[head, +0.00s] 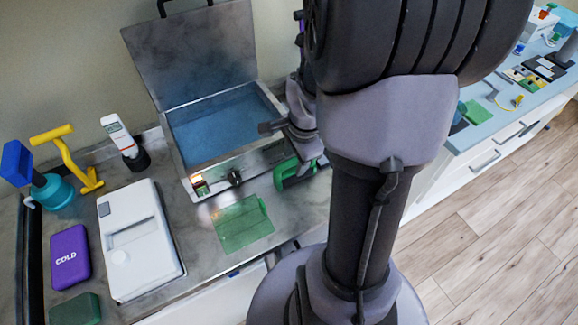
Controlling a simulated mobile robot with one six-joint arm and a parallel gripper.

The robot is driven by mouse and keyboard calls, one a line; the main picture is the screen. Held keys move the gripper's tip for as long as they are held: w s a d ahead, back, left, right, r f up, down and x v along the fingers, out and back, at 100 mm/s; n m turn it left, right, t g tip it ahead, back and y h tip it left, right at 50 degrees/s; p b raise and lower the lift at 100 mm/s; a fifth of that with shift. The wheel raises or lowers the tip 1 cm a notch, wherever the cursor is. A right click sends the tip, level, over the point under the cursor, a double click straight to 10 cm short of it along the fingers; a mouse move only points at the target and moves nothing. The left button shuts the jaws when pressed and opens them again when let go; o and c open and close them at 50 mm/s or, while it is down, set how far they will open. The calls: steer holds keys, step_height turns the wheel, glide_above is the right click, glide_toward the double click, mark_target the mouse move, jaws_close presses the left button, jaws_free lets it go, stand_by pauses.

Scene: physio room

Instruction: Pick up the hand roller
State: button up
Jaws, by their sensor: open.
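My gripper (285,128), partly hidden behind my arm, is over the front right of the open steel bath, above the counter. It is open, and I see nothing held in it. A green handled tool with a dark gap (294,171) lies on the counter just below it, its right end close to my arm; no contact shows. A yellow tool with a cylinder across a bent stem (68,153) is at the far left, away from the gripper. I cannot tell for certain which of these is the hand roller.
The bath (222,121) has its lid raised. A green sheet (242,223) lies before it. Left are a white device (140,240), a purple cold pack (70,257), a blue-and-teal tool (51,190) and a white bottle-like device (120,136). A blue-topped cabinet (478,133) stands right.

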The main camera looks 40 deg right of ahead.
steer(key=shift+w+f, duration=0.15)
steer(key=shift+f, duration=0.8)
steer(key=shift+r, duration=0.15)
jaws_close()
steer(key=shift+r, duration=0.15)
